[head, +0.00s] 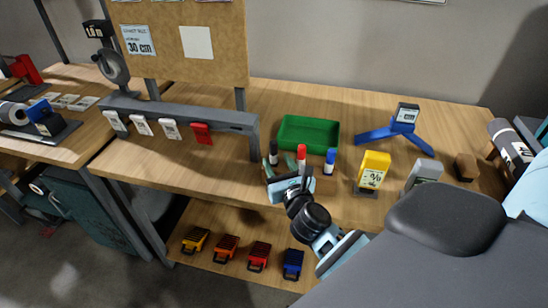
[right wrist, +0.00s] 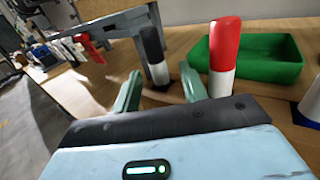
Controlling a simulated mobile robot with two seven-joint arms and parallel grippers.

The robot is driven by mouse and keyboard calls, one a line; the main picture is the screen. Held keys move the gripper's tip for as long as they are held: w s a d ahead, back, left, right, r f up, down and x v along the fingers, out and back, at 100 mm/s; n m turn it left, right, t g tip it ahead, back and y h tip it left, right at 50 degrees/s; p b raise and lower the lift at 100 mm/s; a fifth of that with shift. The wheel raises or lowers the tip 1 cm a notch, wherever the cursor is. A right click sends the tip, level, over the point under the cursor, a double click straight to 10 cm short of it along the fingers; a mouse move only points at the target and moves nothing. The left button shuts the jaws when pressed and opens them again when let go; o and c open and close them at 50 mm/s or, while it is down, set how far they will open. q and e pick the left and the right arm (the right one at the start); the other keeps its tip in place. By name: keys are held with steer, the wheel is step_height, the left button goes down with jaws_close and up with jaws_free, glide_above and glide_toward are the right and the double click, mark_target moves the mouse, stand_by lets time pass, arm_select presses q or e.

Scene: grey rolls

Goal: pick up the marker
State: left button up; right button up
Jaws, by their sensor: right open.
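Three upright markers stand in a row near the workbench's front edge: one with a black cap (head: 273,153), one with a red cap (head: 301,157) and one with a blue cap (head: 330,160). The task does not say which marker is meant. My right gripper (head: 280,165) is open and empty in front of the black and red ones. In the right wrist view, the black marker (right wrist: 153,50) shows beyond the gap between the green fingers (right wrist: 160,75). The red marker (right wrist: 223,60) stands to the right of the right finger. The markers' lower parts are partly hidden. My left gripper is out of view.
A green tray (head: 308,145) lies behind the markers. A yellow box (head: 373,170) and a blue stand (head: 400,130) are to the right. A grey rail (head: 190,112) with hanging tags is to the left. Small coloured crates (head: 228,248) sit on the lower shelf.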

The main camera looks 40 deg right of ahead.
mark_target(275, 159)
steer(key=x, duration=0.3)
steer(key=shift+w, duration=0.3)
jaws_close()
